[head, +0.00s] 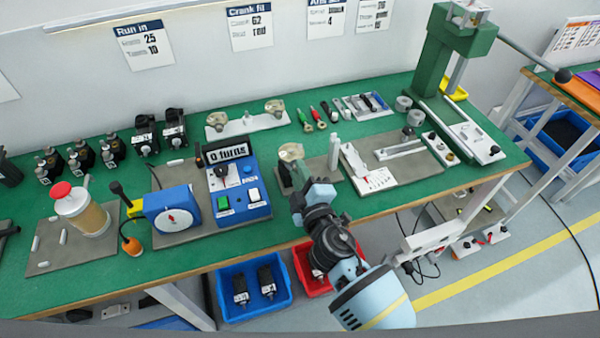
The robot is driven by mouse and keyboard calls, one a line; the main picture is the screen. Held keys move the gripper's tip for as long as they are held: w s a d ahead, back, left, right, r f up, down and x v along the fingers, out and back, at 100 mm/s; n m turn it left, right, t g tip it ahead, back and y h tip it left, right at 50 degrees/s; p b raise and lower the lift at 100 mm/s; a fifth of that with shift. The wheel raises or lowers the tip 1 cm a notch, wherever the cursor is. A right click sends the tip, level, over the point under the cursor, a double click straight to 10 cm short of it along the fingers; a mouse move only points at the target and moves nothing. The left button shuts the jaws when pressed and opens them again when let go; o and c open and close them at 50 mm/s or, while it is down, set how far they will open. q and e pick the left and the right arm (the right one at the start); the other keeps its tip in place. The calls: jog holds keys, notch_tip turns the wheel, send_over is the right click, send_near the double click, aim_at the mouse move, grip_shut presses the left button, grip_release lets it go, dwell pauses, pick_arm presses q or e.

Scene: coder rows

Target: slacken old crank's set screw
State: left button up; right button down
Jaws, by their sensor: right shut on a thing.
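A beige round crank (291,152) stands upright on the mat at the middle of the bench in the head view. I take it as the old crank; its set screw is too small to make out. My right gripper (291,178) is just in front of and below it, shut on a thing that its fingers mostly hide. I cannot tell whether that is the crank's mount or a tool. Several thin drivers (321,118) with coloured handles lie behind. Two similar beige cranks sit on a white tray (247,125). My left gripper is out of view.
A blue control box (238,190) and a blue dial gauge (172,215) stand left of my right gripper. A white block (368,180) and a grey mat (412,170) lie to the right. A green press (435,60) stands at the back right. Blue (254,312) and red bins are below.

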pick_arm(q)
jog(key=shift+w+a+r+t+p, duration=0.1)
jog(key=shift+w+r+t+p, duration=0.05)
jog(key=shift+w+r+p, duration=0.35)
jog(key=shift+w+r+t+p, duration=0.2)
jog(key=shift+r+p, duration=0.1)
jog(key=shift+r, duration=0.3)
pick_arm(e)
jog(key=n, duration=1.4)
jog(key=shift+r, duration=0.1)
jog(key=c, duration=1.6)
grip_release()
jog(key=shift+w, duration=0.1)
jog(key=o, duration=0.3)
jog(key=shift+f, duration=0.2)
